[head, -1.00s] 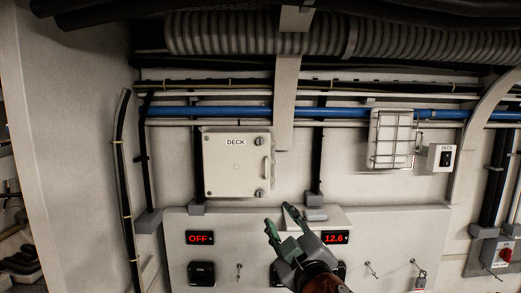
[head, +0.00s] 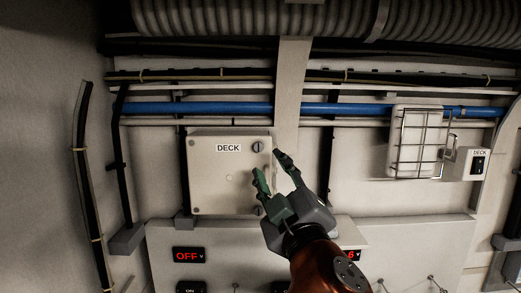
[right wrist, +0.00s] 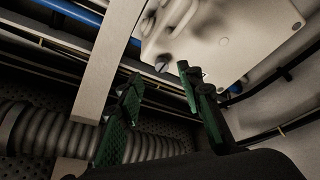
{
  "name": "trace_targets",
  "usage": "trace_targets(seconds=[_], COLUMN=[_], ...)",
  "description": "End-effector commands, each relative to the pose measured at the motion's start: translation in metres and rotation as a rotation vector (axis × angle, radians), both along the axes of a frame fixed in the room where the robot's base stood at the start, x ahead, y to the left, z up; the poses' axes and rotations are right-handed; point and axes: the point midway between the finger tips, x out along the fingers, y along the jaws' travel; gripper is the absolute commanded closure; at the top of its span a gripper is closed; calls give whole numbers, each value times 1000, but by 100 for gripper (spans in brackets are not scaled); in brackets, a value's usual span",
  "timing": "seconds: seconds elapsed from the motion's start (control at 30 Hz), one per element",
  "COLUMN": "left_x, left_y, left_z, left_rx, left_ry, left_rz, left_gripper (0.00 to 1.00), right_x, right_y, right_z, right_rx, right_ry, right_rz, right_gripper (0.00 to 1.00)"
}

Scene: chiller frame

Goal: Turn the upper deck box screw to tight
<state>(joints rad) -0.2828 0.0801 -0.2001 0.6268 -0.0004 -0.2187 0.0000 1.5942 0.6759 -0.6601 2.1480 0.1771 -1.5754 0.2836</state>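The white deck box (head: 212,183), with a DECK label, hangs on the wall left of centre in the head view. Its upper screw (head: 258,146) is at the top right corner. The lower screw (head: 257,211) is partly hidden by my right gripper. My right gripper (head: 267,162) is open and empty, its fingertips in front of the box's right edge, just below the upper screw in the picture. In the right wrist view, a screw (right wrist: 161,66) on the box (right wrist: 235,40) shows between the open green fingers, apart from them. My left gripper is out of view.
A blue pipe (head: 225,109) and cables run above the box. A vertical beam (head: 291,85) stands right of it. A caged lamp (head: 418,142) and a switch box (head: 478,163) are further right. A panel (head: 218,235) with red displays is below.

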Motion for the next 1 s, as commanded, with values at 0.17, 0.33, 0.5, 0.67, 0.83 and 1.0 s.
trace_targets(seconds=[0.17, 0.33, 0.5, 0.67, 0.83, 1.0], left_x=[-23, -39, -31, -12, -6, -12], left_y=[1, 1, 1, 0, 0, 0], left_z=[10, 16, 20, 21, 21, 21], left_rx=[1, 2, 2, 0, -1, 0], left_ry=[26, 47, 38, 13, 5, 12], left_rz=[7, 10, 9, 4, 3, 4], left_gripper=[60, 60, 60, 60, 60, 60], right_x=[26, 50, 62, 65, 65, 65], right_y=[11, 18, 21, 21, 20, 20], right_z=[10, 16, 19, 19, 18, 18], right_rx=[0, 0, 0, -1, -1, -1], right_ry=[1, 1, 0, -1, 0, 0], right_rz=[7, 10, 9, 8, 7, 7], right_gripper=[66, 66, 66, 66, 68, 79])
